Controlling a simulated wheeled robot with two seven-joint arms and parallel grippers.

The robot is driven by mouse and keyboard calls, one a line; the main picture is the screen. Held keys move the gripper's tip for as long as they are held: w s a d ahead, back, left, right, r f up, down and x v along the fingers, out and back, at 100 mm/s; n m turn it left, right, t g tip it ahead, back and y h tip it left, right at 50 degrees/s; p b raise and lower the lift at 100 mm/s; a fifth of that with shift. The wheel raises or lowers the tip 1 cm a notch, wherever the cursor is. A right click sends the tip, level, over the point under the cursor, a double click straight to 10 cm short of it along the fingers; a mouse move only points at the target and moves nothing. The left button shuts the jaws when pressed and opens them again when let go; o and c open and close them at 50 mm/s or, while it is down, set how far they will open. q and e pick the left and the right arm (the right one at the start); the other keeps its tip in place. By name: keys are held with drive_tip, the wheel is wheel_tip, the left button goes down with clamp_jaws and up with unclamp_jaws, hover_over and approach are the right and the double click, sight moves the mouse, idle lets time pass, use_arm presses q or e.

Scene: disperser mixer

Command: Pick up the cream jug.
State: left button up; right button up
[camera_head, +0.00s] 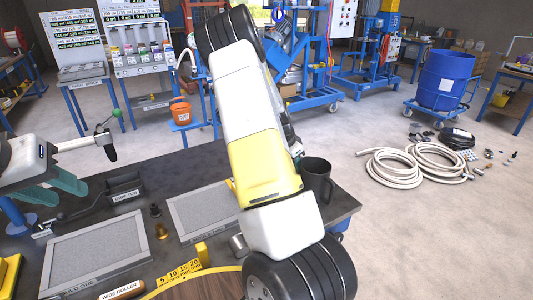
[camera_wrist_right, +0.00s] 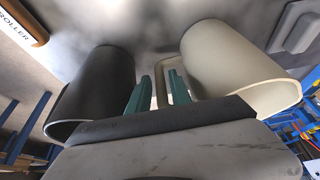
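The cream jug (camera_wrist_right: 235,70) is on the right in the right wrist view, its open rim towards the camera. A narrow cream handle (camera_wrist_right: 162,72) stands at its left side. My right gripper (camera_wrist_right: 158,88) is open, with one teal finger on each side of the handle and a visible gap; contact cannot be told. My left gripper (camera_head: 58,188) is over the table's left part, fingers apart and empty.
The dark table (camera_head: 150,172) holds two grey framed trays (camera_head: 97,254) (camera_head: 207,211), small brass pieces (camera_head: 161,231), a yellow numbered block (camera_head: 180,272) and a roller (camera_head: 122,291). A green-knobbed lever (camera_head: 107,140) stands near my left gripper. Coiled hoses (camera_head: 415,165) lie on the floor at right.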

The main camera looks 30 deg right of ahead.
drive_tip(key=shift+d+f, duration=0.25)
drive_tip(key=shift+f, duration=0.3)
clamp_jaws()
drive_tip(key=shift+w+r, duration=0.1)
idle(0.9)
